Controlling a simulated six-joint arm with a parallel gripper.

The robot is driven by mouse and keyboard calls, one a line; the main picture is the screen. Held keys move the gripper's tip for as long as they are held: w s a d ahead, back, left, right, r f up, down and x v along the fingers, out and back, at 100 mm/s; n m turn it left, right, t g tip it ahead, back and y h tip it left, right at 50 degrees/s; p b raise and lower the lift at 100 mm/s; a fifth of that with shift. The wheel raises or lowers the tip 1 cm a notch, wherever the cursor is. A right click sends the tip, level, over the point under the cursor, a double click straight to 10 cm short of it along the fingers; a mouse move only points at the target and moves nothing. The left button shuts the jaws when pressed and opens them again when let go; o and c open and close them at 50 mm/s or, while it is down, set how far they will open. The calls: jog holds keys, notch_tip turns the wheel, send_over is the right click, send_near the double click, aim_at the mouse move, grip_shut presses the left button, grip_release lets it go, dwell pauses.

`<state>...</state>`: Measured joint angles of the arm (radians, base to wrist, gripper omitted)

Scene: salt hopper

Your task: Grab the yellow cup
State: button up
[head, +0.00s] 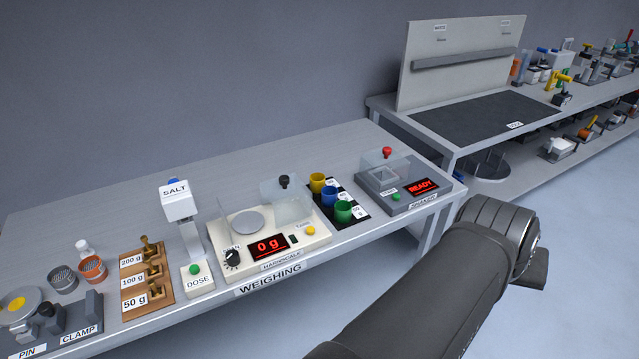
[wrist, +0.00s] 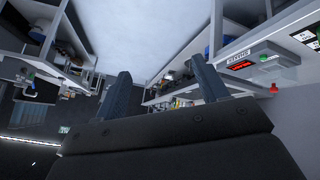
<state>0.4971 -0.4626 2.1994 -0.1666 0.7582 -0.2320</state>
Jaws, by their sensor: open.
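The yellow cup (head: 317,183) stands upright at the back of a black mat (head: 361,213) on the weighing bench. A blue cup (head: 329,196) and a green cup (head: 343,211) stand in a row in front of it. The yellow cup cannot be made out in the wrist view. My gripper (wrist: 162,85) shows its two fingers spread apart with nothing between them. In the head view my arm reaches up at the right, off the bench's front edge and well away from the cups; the fingers are hidden there.
A scale (head: 268,243) with a clear shield (head: 286,203) stands just left of the cups. A shaker (head: 403,186) reading READY stands just right. A salt hopper (head: 182,207) is farther left. Another bench with an upright panel (head: 458,62) stands beyond. The floor around my arm is clear.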

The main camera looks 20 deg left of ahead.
jog(key=w+d+r+n+h, duration=0.1)
jog(key=w+d+r+n, duration=0.25)
jog(key=w, duration=0.25)
jog(key=w+d+r+n, duration=0.2)
jog(key=w+r, duration=0.2)
jog(key=w, duration=0.3)
jog(key=w+a+f+n+g+y, duration=0.1)
jog(key=w+a+f+n+y, duration=0.2)
jog(key=w+a+n, duration=1.4)
jog(key=w+a+f+n+g, duration=0.1)
jog(key=w+a+f+n, duration=0.2)
jog(key=a, duration=0.9)
jog(key=w+a+f+n, duration=0.1)
jog(key=w+a+f, duration=0.3)
jog(key=a, duration=0.9)
jog(key=w+a+f+n+g, duration=0.1)
jog(key=w+a+f+n, duration=0.3)
jog(key=a, duration=0.8)
jog(key=m, duration=0.2)
send_near(317, 180)
jog(key=f, duration=0.2)
jog(key=s+d+f, duration=0.1)
jog(key=shift+n, duration=0.25)
jog(key=shift+d+x, duration=0.25)
jog(key=shift+x, duration=1.1)
jog(key=shift+d+x, duration=0.25)
jog(key=shift+x, duration=1.15)
jog(key=shift+r, duration=0.2)
jog(key=c, duration=1)
